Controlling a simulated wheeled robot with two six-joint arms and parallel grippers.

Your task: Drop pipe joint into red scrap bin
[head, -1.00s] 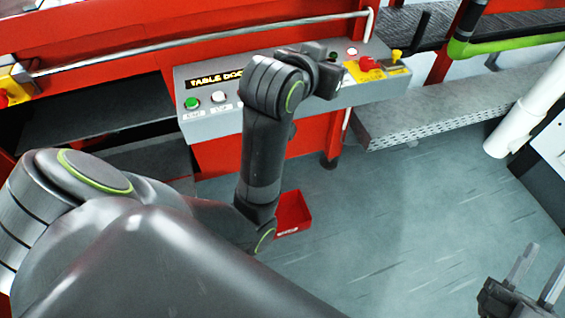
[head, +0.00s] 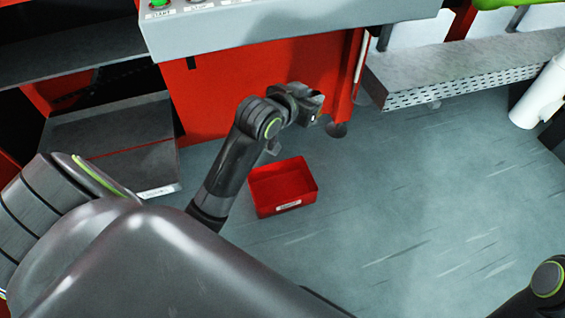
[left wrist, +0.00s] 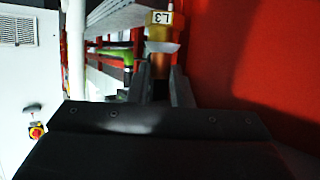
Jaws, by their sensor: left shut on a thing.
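The red scrap bin (head: 304,196) stands on the floor in the head view, open at the top, with a small white label on its front. Its inside looks empty. My left gripper (head: 312,108) is above the floor, beyond and slightly right of the bin in the picture. In the left wrist view, my left gripper (left wrist: 160,88) is shut on the pipe joint (left wrist: 159,50), a copper-coloured cylinder with a pale tag marked "L3". The fingers hide its lower part. The pipe joint cannot be made out clearly in the head view. My right gripper is out of view.
A grey control console (head: 300,28) on a red machine frame (head: 225,95) stands behind my left arm. A grey perforated step (head: 440,85) is at the upper right. A dark low platform (head: 115,145) lies left of the bin. The floor right of the bin is clear.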

